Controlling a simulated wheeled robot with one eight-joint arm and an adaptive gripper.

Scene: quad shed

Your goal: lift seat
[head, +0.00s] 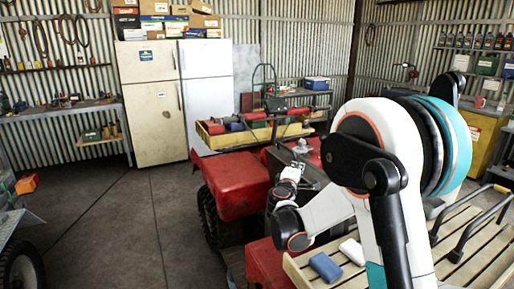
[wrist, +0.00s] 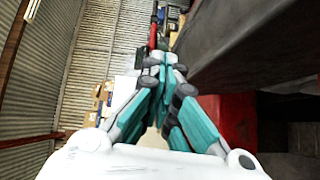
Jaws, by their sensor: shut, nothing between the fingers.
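The red quad bike (head: 237,184) stands in the middle of the head view. Its dark seat (head: 313,176) is partly hidden behind my arm. In the wrist view a large dark surface, which looks like the seat (wrist: 255,50), fills the upper right, with a red body panel (wrist: 230,115) below it. My gripper (wrist: 157,58) is shut and empty, its teal and grey fingers together just left of the dark surface's edge. I cannot tell whether they touch it. In the head view my wrist is beside the seat, and the fingertips are hard to make out.
A yellow-edged tray (head: 250,137) with red and blue items lies on the quad's front. A slatted wooden rack (head: 470,240) at lower right carries a blue block (head: 325,267) and a white block (head: 352,251). Fridges (head: 152,103) and a workbench (head: 65,110) line the back.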

